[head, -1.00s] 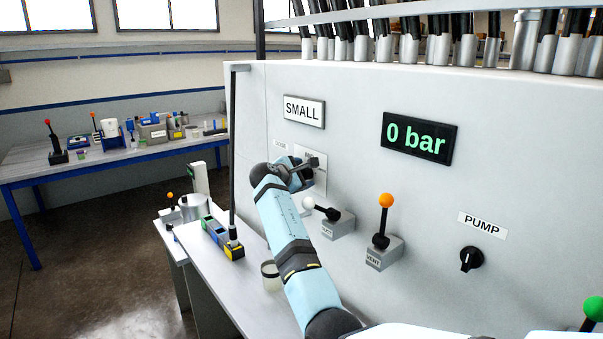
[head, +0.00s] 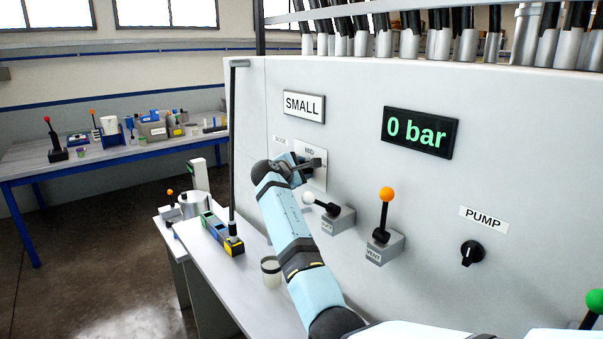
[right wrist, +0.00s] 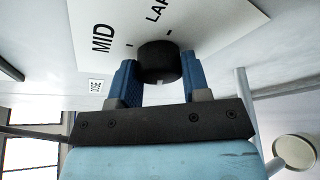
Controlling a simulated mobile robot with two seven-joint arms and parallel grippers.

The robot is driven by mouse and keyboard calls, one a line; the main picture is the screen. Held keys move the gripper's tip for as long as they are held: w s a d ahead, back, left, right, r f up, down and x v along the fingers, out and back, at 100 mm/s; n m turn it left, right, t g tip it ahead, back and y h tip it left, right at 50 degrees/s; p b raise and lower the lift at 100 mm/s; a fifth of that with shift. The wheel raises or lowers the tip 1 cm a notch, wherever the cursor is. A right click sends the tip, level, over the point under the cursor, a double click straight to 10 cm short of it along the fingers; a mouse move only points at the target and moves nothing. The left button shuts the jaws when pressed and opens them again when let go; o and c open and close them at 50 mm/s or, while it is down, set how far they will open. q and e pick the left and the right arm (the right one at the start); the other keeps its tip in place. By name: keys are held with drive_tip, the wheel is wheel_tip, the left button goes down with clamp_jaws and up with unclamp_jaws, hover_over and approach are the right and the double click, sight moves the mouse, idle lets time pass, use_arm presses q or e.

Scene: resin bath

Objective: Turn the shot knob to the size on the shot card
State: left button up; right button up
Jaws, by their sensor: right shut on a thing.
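The shot card (head: 304,106) on the white panel reads SMALL. Below it is the dial plate (head: 309,147), where MID shows above my right gripper (head: 309,165). In the right wrist view the shot knob (right wrist: 159,61) is a short black cylinder between the blue fingers of my right gripper (right wrist: 160,72), which is shut on it. On the plate (right wrist: 205,22) there I read MID and part of LARGE, with tick marks near the knob. The knob's pointer setting is unclear. In the head view the gripper mostly hides the knob. My left gripper is not in view.
Farther right are a 0 bar display (head: 420,132) and a pump knob (head: 472,253). A cup (head: 271,272) stands below, near my arm.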

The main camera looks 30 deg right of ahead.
drive_tip(key=m+b, duration=0.1)
drive_tip(key=b, duration=0.1)
drive_tip(key=m+t+h+b, duration=0.1)
drive_tip(key=m+b, duration=0.1)
drive_tip(key=shift+f+b, duration=0.3)
drive_tip(key=shift+b, duration=0.05)
drive_tip(key=shift+r+m+t+h+b, duration=0.15)
drive_tip(key=shift+m+t+h+b, duration=0.25)
drive_tip(key=shift+m+b, duration=0.75)
drive_tip(key=o, duration=0.9)
drive_tip(key=shift+o, duration=0.2)
